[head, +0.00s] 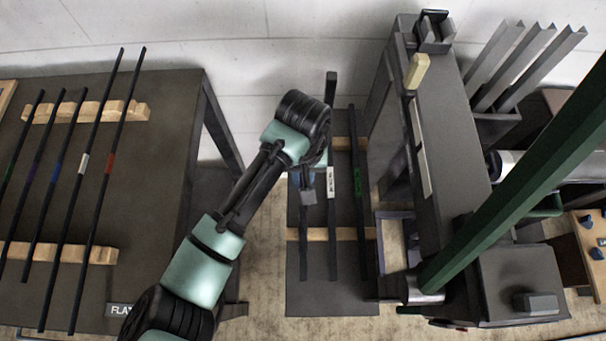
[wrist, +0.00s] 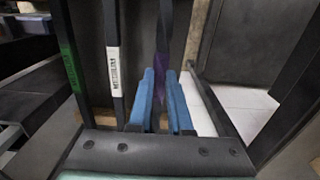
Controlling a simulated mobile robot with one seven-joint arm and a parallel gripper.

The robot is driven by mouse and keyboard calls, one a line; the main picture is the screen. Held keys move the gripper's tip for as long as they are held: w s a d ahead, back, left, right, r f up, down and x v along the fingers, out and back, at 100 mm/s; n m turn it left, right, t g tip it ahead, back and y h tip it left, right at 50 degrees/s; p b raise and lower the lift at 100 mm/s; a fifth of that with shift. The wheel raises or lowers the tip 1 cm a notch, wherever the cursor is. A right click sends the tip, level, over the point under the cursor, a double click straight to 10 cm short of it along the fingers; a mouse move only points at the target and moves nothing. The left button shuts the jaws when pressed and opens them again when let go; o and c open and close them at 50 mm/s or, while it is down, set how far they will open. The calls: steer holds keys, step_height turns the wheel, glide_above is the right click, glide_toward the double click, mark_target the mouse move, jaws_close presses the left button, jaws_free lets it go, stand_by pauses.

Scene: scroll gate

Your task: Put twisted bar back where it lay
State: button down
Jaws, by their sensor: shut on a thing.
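My gripper (head: 308,192) is shut on a dark bar with a purple band (wrist: 162,45), which runs between the blue fingers (wrist: 160,76) in the wrist view. In the head view this bar (head: 304,250) is at the left side of a low dark stand (head: 335,300), partly hidden by my gripper. I cannot tell whether it touches the wooden supports. Beside it lie a white-labelled bar (head: 331,215) and a green-labelled bar (head: 358,215); both also show in the wrist view, white (wrist: 114,60) and green (wrist: 69,58). I cannot make out a twist.
A dark table (head: 190,130) at left bears several colour-marked bars on wooden supports (head: 85,110) and a label reading "FLA...". A tall dark machine (head: 445,130) with a long green lever (head: 530,170) stands close on the right. Floor shows between table and stand.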

steer(key=shift+f, duration=0.25)
stand_by(0.4)
steer(key=c, duration=0.8)
jaws_free()
steer(key=shift+o, duration=0.2)
step_height(320, 180, up, 13)
steer(key=p, duration=0.1)
